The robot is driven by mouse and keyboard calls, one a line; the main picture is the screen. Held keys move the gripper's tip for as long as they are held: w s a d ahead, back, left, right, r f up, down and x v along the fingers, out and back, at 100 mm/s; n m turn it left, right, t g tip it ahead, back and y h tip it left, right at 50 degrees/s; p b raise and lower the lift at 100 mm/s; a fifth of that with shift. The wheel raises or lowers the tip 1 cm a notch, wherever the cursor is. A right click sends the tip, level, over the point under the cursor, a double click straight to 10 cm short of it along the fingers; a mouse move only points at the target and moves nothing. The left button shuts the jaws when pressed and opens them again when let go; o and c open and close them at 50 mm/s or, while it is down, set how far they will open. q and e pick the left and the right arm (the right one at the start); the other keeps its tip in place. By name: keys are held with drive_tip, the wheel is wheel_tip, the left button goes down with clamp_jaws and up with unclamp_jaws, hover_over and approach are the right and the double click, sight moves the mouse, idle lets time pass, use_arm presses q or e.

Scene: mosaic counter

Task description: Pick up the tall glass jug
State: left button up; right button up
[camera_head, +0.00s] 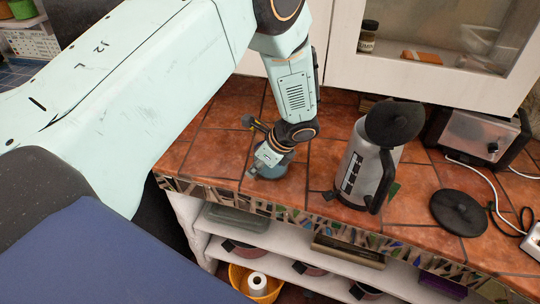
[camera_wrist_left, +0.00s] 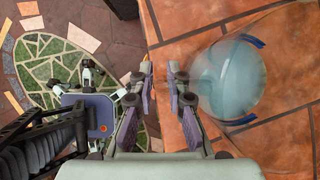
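The glass jug (camera_wrist_left: 230,80) shows in the left wrist view as a pale blue, see-through round body, seen from above on the terracotta tiles. Blue curved marks lie at its upper and lower edges. In the head view a bluish part (camera_head: 268,172) shows under my left gripper (camera_head: 265,160), near the counter's front edge; the gripper hides most of it. In the wrist view the two fingers of my left gripper (camera_wrist_left: 161,70) stand apart with a gap and nothing between them. The jug is to the right of the fingers. My right gripper is not in view.
A silver kettle (camera_head: 362,165) with black handle and lid stands to the right. A black round lid (camera_head: 459,212) and a toaster (camera_head: 478,135) are further right, with white cables. A cabinet (camera_head: 430,85) borders the back. Shelves (camera_head: 300,262) lie below the counter.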

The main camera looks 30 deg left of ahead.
sight(255, 138)
use_arm(q)
clamp_jaws()
drive_tip(key=shift+d, duration=0.1)
drive_tip(key=shift+w+r, duration=0.1)
drive_tip(key=shift+w, duration=0.05)
idle(0.3)
drive_tip(key=shift+r, duration=0.2)
wheel_tip(255, 138, up, 9)
drive_tip(key=shift+r, duration=0.25)
